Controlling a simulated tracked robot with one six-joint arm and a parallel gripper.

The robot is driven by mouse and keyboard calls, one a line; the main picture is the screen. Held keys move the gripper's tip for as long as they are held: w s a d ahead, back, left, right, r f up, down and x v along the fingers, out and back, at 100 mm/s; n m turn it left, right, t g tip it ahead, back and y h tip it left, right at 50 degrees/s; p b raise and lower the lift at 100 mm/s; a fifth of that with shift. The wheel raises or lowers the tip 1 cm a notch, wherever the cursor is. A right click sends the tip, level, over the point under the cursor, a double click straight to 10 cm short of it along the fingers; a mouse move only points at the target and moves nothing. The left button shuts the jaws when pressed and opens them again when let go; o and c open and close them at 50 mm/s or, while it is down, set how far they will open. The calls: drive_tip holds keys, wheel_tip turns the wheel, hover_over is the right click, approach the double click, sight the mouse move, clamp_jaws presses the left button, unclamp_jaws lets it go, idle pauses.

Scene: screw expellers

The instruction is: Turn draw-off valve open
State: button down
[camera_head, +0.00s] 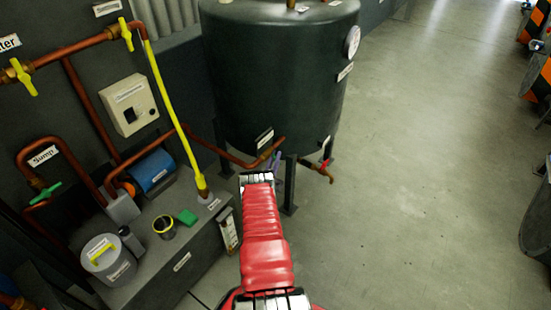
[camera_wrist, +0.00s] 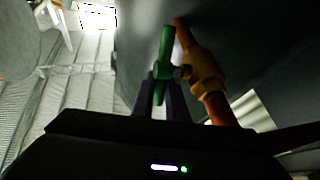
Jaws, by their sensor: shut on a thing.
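In the wrist view my gripper (camera_wrist: 163,95) is shut on a green lever handle (camera_wrist: 167,45), its two dark fingers either side of it. The handle stands near upright in the picture, at an angle to the copper pipe (camera_wrist: 214,108) and brass valve body (camera_wrist: 203,68) beside it. In the head view my gripper (camera_head: 276,160) reaches under the dark tank (camera_head: 265,80), by a copper pipe (camera_head: 238,160); the green handle is hidden there. A second outlet with a red handle (camera_head: 325,163) sits to the right. The small tank labels are unreadable, so I cannot tell which valve is the draw-off.
Tank legs (camera_head: 290,185) stand close to my gripper. A yellow pipe (camera_head: 170,115) rises there.

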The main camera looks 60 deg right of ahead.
drive_tip(key=shift+a+f+n+t+h, duration=0.2)
drive_tip(key=shift+a+n+t+h, duration=0.1)
drive_tip(key=shift+h, duration=0.2)
drive_tip(key=shift+w+n+t+h, duration=0.1)
drive_tip(key=shift+n+t+h, duration=0.2)
drive_tip(key=shift+h, duration=0.1)
drive_tip(key=c, duration=1.7)
unclamp_jaws()
drive_tip(key=shift+c, duration=0.2)
drive_tip(key=v, duration=1.2)
drive_tip(key=shift+d, duration=0.1)
